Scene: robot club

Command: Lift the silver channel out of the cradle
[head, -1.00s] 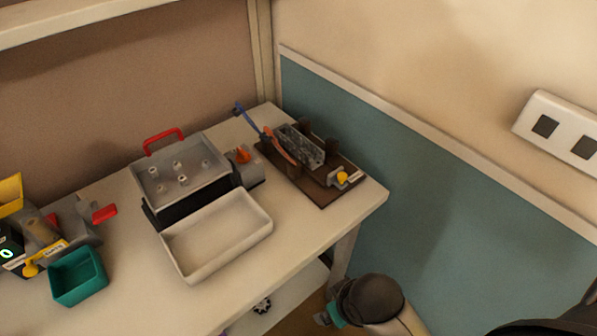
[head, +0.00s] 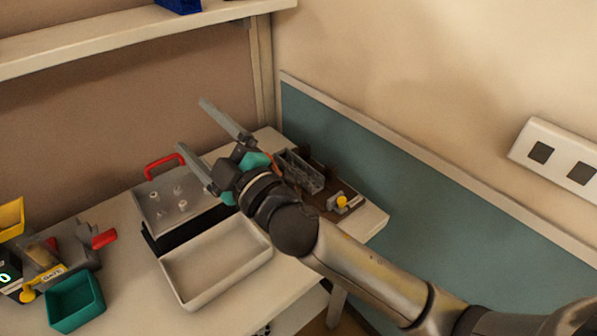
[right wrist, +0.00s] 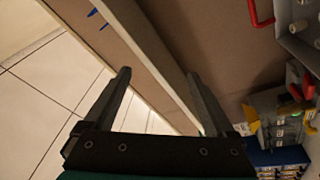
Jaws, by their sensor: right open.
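The silver channel (head: 299,170) sits in the brown cradle (head: 326,207) at the table's back right corner in the head view. The cradle has a yellow knob (head: 342,201) on its near right end. My right gripper (head: 190,125) is open and empty, above the table and left of the channel. Its wrist hides the left part of the cradle. In the right wrist view the two fingers (right wrist: 160,88) stand wide apart with nothing between them. My left gripper is not in view.
A grey box with pegs (head: 178,203) and a red handle stands left of the cradle. An empty pale tray (head: 268,252) lies in front of it. A teal bin (head: 75,303) is at left. A shelf (head: 130,38) runs above; a wall borders the right.

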